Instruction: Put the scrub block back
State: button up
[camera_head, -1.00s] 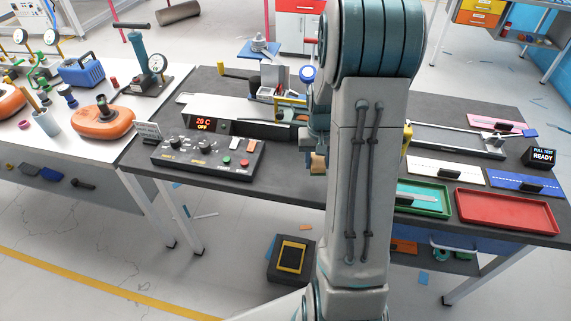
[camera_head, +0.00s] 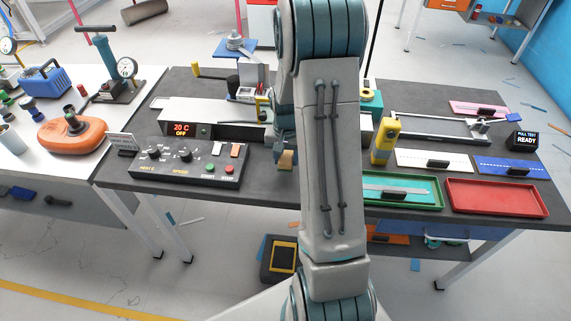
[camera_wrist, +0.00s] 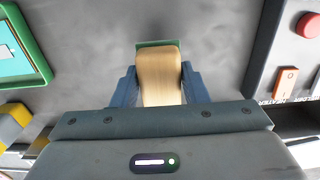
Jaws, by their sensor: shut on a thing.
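The scrub block (camera_wrist: 160,75) is a pale wooden block with a green strip along its far end. My gripper (camera_wrist: 160,88) is shut on it, with a blue finger on each side. In the head view the block (camera_head: 286,160) shows as a small tan piece beside my arm, over the dark bench (camera_head: 262,190), between the control panel and the green tray. My arm hides most of my gripper there. I cannot tell whether the block touches the bench top.
The control panel (camera_head: 190,158) stands left of the block, and the green tray (camera_head: 402,191) right of it. A yellow upright tool (camera_head: 385,141) stands behind that tray. A red tray (camera_head: 497,198) and white (camera_head: 434,160) and blue (camera_head: 512,168) boards lie farther right.

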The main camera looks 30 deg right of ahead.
aim_at(286, 167)
jog(key=shift+f+p, duration=0.4)
jog(key=shift+f, duration=1.65)
jog(key=shift+f, duration=0.2)
jog(key=o, duration=1)
jog(key=shift+o, duration=0.2)
jog(key=shift+r, duration=0.1)
